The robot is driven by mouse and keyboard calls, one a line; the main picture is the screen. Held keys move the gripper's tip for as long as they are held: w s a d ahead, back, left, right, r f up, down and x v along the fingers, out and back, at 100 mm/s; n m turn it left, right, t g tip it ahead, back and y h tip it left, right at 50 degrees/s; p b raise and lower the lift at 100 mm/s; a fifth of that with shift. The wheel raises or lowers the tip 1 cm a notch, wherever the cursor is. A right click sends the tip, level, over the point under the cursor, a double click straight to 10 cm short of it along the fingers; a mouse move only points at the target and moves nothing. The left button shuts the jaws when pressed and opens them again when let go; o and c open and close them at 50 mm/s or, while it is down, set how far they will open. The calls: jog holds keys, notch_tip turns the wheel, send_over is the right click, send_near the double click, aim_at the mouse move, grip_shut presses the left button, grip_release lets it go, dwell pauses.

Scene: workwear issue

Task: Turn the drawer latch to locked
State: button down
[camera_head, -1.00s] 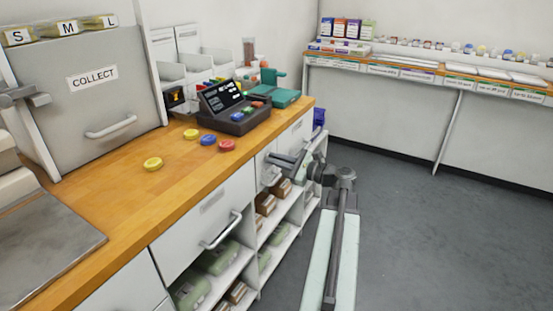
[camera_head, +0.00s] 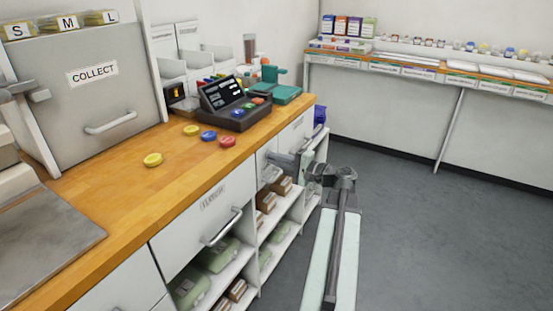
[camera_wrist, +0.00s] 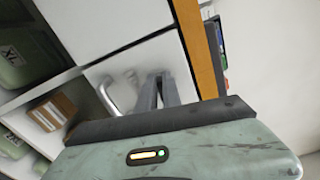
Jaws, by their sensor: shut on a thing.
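My gripper (camera_head: 286,163) is at the small drawer front (camera_wrist: 150,62) under the far end of the counter. In the wrist view its two dark fingers (camera_wrist: 160,84) reach to the drawer front and are close together, shut on the drawer latch. The latch is hidden between the fingertips, so its angle cannot be told. A curved silver handle (camera_wrist: 120,92) is just left of the fingers in the wrist view. The drawer looks closed. In the head view my own wrist covers part of the drawer front.
The wooden counter (camera_head: 115,210) runs above the drawers, with a dark console (camera_head: 235,106) and coloured discs on it. Open shelves with brown boxes (camera_head: 266,200) and green bundles (camera_head: 222,256) lie below. A large drawer (camera_head: 205,220) is nearer. Floor (camera_head: 430,240) to the right is clear.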

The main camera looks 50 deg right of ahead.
jog(key=shift+f+n, duration=0.1)
jog(key=shift+n, duration=0.7)
jog(key=shift+d, duration=0.1)
jog(key=c, duration=1.5)
grip_release()
jog(key=v, duration=0.7)
jog(key=shift+s, duration=0.4)
